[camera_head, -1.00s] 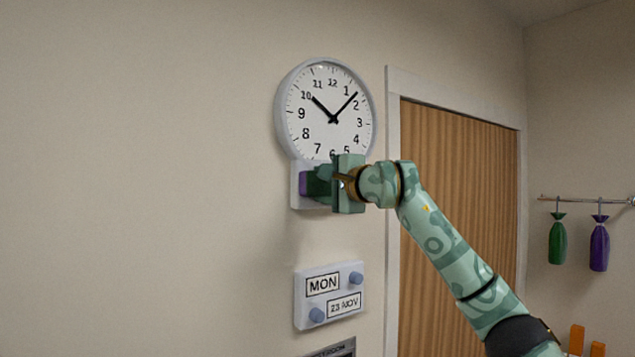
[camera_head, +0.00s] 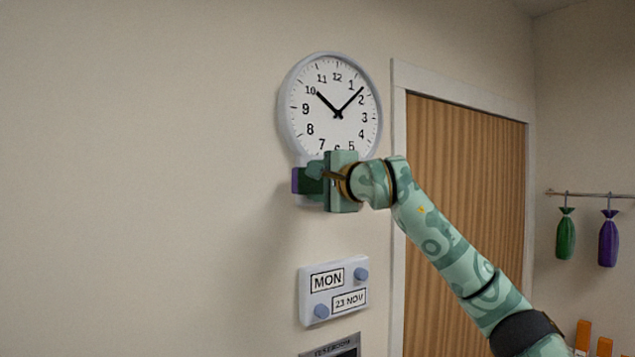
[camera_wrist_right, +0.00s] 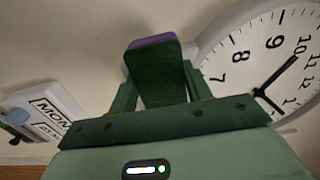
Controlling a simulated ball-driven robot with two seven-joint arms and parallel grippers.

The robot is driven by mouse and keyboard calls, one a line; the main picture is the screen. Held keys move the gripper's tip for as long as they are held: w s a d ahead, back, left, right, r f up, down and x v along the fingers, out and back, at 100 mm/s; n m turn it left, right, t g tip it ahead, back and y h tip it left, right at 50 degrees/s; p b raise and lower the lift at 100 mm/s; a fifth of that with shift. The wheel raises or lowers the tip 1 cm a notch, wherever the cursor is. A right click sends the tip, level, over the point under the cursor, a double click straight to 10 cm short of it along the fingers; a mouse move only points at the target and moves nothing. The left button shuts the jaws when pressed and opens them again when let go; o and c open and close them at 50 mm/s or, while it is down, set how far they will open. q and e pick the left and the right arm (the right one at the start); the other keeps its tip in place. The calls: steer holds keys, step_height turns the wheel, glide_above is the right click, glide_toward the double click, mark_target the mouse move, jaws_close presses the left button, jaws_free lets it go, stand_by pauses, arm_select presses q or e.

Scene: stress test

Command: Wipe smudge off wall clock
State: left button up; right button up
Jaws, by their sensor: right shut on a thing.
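The round white wall clock (camera_head: 338,95) hangs on the wall with a grey rim; it also shows in the right wrist view (camera_wrist_right: 245,55). I see no smudge on the visible dial; its bottom near the 6 is partly hidden by my gripper. My right gripper (camera_head: 322,178) is at the clock's lower edge, shut on a dark green and purple pad (camera_head: 298,181). In the right wrist view the pad (camera_wrist_right: 158,75) sits between both fingers. My left gripper is not in view.
A calendar panel (camera_head: 334,290) reading MON and 23 NOV, with blue knobs, is on the wall below. A wooden door (camera_head: 465,180) with a pale frame is right of the clock. Green (camera_head: 566,235) and purple (camera_head: 608,240) bags hang on a rail. The wall at left is clear.

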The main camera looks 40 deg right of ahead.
steer(key=s, duration=0.2)
steer(key=s+b, duration=0.1)
steer(key=s, duration=0.2)
steer(key=shift+s+a, duration=0.35)
steer(key=shift+a, duration=0.05)
steer(key=shift+s, duration=0.1)
steer(key=s, duration=0.3)
steer(key=shift+a, duration=0.2)
steer(key=shift+w, duration=0.2)
